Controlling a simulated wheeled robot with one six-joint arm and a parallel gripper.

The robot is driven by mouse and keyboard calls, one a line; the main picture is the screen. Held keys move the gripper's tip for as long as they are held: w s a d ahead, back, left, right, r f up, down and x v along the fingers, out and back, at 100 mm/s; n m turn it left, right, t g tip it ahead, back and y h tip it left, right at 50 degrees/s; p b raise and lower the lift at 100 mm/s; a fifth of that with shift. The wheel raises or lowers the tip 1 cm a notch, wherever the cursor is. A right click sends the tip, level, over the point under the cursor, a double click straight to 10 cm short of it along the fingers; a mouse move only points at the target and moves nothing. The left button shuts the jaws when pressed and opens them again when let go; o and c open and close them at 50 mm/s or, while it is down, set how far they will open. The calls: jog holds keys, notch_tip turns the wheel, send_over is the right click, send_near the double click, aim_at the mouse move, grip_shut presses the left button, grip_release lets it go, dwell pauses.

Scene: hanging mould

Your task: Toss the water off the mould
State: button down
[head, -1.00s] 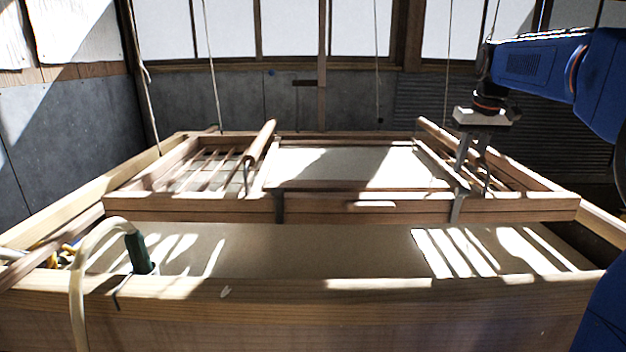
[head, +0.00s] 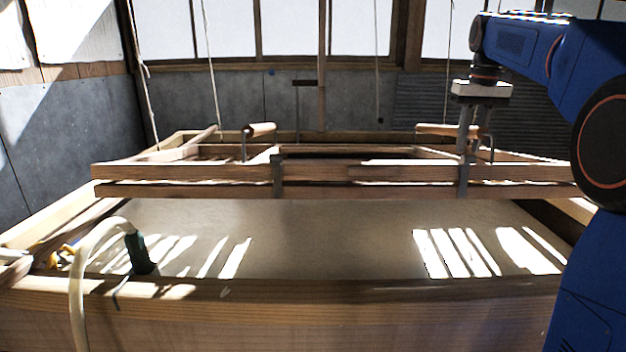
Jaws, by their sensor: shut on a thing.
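The mould (head: 330,174) is a wide wooden frame with metal clasps, hanging over the vat in the head view. Its near edge stands high, so its top face shows almost edge-on and what lies on it is mostly hidden. A left handle (head: 260,129) and a right handle (head: 440,130) stick up from it. My gripper (head: 476,150) comes down at the right handle and is shut on it; the exact contact is partly hidden. I cannot make out water on the mould.
The wooden vat (head: 330,300) lies below, with greyish liquid (head: 320,235) and sunlit stripes. A pale hose (head: 82,260) with a green end (head: 138,254) hangs over its front left rim. Hanging cords (head: 209,70) come down from above. Walls and windows close the back.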

dwell(0.3)
jog(key=shift+s+f+t, duration=0.35)
jog(key=shift+f+t, duration=0.05)
jog(key=shift+f, duration=0.2)
jog(key=shift+s+f+t, duration=0.15)
jog(key=shift+f+t, duration=0.45)
jog(key=shift+f, duration=0.25)
jog(key=c, duration=1.4)
grip_release()
